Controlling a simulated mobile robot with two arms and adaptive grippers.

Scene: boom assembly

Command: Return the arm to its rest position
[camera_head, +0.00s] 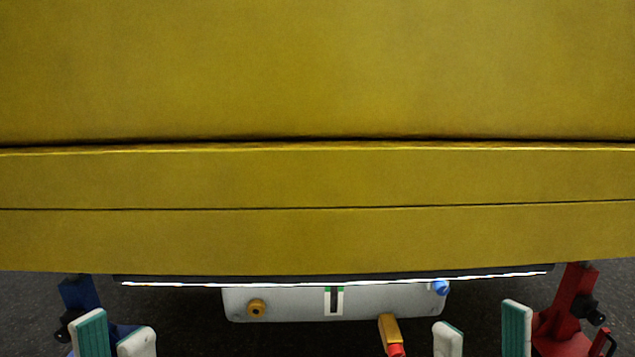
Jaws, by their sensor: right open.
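My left gripper (113,337) is at the bottom left edge. Its two pale fingers with green pads stand apart, with a narrow gap and nothing visible between them. My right gripper (482,333) is at the bottom, right of centre. Its two fingers are wide apart and the gap is empty. Both grippers are cut off by the lower picture edge, so the arms behind them are hidden. Both show below the large yellow boom structure (320,75) and look apart from it.
A pale grey panel (290,303) with a yellow ring and a blue knob lies below the yellow structure. A yellow and red piece (389,330) is near my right gripper. A blue part (78,292) and a red part (572,290) stand at the sides. Dark floor (190,305) shows between.

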